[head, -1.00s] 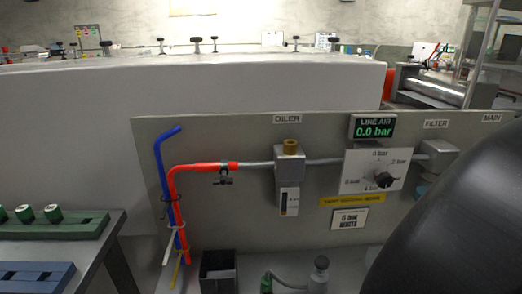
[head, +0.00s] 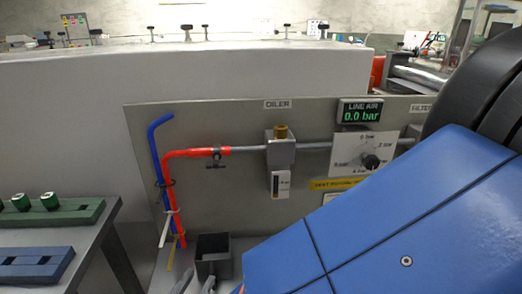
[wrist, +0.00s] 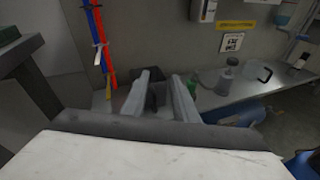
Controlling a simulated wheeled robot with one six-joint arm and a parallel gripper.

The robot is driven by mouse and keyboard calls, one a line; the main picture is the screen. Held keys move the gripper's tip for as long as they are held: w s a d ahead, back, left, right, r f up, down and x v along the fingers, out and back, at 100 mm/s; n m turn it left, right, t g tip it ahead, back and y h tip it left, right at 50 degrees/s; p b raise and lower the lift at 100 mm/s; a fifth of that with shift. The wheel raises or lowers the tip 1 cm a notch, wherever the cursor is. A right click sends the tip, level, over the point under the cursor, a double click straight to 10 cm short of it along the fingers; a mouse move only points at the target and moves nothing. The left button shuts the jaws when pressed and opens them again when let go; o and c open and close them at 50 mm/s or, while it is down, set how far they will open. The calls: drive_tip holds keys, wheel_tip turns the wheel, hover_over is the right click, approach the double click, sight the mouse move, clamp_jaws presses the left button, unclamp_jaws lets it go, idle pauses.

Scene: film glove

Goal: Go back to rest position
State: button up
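My gripper (wrist: 165,80) shows in the wrist view with its two grey fingers apart and nothing seen between them but the dark box behind. In the head view, what look like its fingertips (head: 196,283) just show at the bottom edge, in front of the panel. My blue and black arm covers the lower right of the head view and hides part of the panel.
A grey panel holds red and blue hoses (head: 162,170), an oiler (head: 280,150), a dial (head: 370,161) and a display (head: 361,111) reading 0.0 bar. A black open box (head: 213,257) stands below. A table with a green rack (head: 60,214) is at left. Bottles and a jug (wrist: 257,72) stand on the bench.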

drive_tip(key=w+d+m+g+h, duration=0.1)
drive_tip(key=w+d+m+g, duration=0.25)
drive_tip(key=d, duration=0.35)
drive_tip(key=w+d+f+m+g+h, duration=0.1)
drive_tip(key=w+d+m+g+h, duration=0.1)
drive_tip(key=w+d+m, duration=0.35)
drive_tip(key=w+d+m+g+h, duration=0.1)
drive_tip(key=w+d+m+g, duration=0.15)
drive_tip(key=d, duration=0.65)
drive_tip(key=s+d+m+g+y, duration=0.1)
drive_tip(key=s+d+m+y, duration=0.2)
drive_tip(key=d+m, duration=0.7)
drive_tip(key=s+d+r+m+g+y, duration=0.1)
drive_tip(key=s+d+m+y, duration=0.2)
drive_tip(key=d+m, duration=0.7)
drive_tip(key=shift+s+d+r+y, duration=0.2)
drive_tip(key=shift+s+y, duration=0.05)
drive_tip(key=shift+y, duration=0.35)
